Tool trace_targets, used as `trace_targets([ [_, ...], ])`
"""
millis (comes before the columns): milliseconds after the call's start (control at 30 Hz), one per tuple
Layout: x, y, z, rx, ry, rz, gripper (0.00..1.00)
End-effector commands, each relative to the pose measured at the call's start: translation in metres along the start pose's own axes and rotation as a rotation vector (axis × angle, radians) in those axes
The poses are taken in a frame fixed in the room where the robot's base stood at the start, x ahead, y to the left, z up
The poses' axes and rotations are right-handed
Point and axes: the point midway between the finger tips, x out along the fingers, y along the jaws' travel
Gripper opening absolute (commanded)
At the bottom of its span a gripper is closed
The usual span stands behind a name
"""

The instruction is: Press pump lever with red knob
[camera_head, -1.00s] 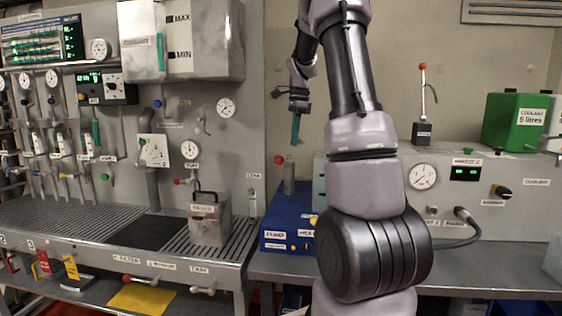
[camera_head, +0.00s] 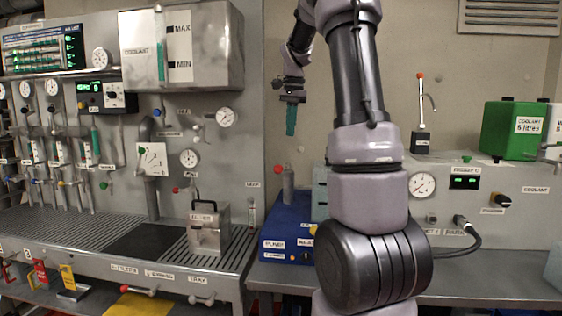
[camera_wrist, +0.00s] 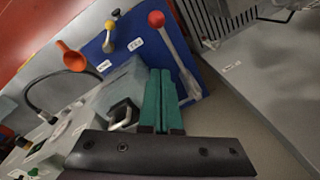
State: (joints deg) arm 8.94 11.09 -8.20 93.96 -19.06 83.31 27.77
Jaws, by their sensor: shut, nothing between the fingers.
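In the head view a red knob (camera_head: 278,168) sits beside a short grey post (camera_head: 288,185) at the back of a blue box (camera_head: 275,243). My gripper (camera_head: 291,132), with green fingers shut and empty, hangs pointing down above it, clear of the knob. In the wrist view my gripper's green fingers (camera_wrist: 163,75) are together, with a grey lever (camera_wrist: 175,52) ending in a red knob (camera_wrist: 156,18) just right of them. I cannot tell whether fingers and lever touch there.
A grey machine with a dial (camera_head: 421,186) and a green coolant can (camera_head: 515,143) stand on the right. A metal can (camera_head: 207,238) stands on the left grating.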

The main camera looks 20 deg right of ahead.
Motion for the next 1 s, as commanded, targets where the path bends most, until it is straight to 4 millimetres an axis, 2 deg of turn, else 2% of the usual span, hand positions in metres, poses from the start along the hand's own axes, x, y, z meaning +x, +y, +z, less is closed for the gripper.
trace_targets([
  [100,-0.016,-0.002,0.01,-0.261,0.051,-0.024,0.0],
  [200,-0.026,-0.003,0.017,-0.442,0.091,-0.033,0.0],
  [333,-0.034,-0.004,0.022,-0.591,0.124,-0.036,0.0],
  [467,-0.036,-0.005,0.024,-0.643,0.134,-0.035,0.0],
  [767,-0.035,-0.005,0.024,-0.644,0.134,-0.035,0.0],
  [867,-0.029,-0.005,0.023,-0.643,0.134,-0.034,0.0],
  [1000,-0.009,-0.006,0.021,-0.642,0.132,-0.032,0.0],
])
